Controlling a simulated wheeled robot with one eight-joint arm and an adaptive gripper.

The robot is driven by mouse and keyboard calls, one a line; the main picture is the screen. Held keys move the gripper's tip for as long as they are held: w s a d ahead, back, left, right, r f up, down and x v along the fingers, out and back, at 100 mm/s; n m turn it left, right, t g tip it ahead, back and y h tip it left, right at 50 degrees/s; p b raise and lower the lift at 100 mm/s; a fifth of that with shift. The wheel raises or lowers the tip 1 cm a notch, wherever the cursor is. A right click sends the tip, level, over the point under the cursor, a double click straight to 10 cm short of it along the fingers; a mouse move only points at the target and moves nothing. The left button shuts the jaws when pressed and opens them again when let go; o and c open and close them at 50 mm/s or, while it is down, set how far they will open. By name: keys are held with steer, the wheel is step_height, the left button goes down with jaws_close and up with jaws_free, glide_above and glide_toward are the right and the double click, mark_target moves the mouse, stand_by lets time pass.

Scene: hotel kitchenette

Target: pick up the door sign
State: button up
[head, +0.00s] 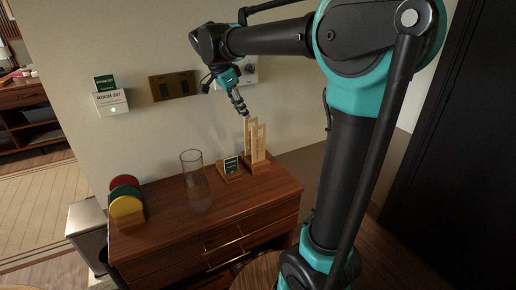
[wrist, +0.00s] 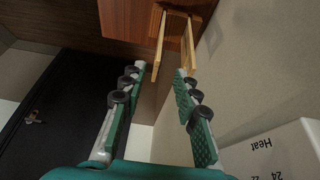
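My gripper (head: 241,108) is open and empty, pointing down above the right end of the dresser. In the wrist view its two fingers (wrist: 160,72) stand apart. Just beyond the fingertips is a light wooden rack with tall upright slats (head: 254,142); it also shows in the wrist view (wrist: 158,46), roughly in line with the gap between the fingers. No contact is clear. A small green sign with light lettering (head: 231,164) stands in a wooden base left of the rack. I cannot tell for certain which piece is the door sign.
The dresser (head: 160,240) also holds a clear glass vase (head: 194,180) and red, green and yellow discs in a stand (head: 126,197).

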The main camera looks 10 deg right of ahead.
mark_target(259, 143)
steer(key=x, duration=1.6)
steer(key=shift+d+f, duration=0.15)
steer(key=shift+f, duration=0.15)
jaws_close()
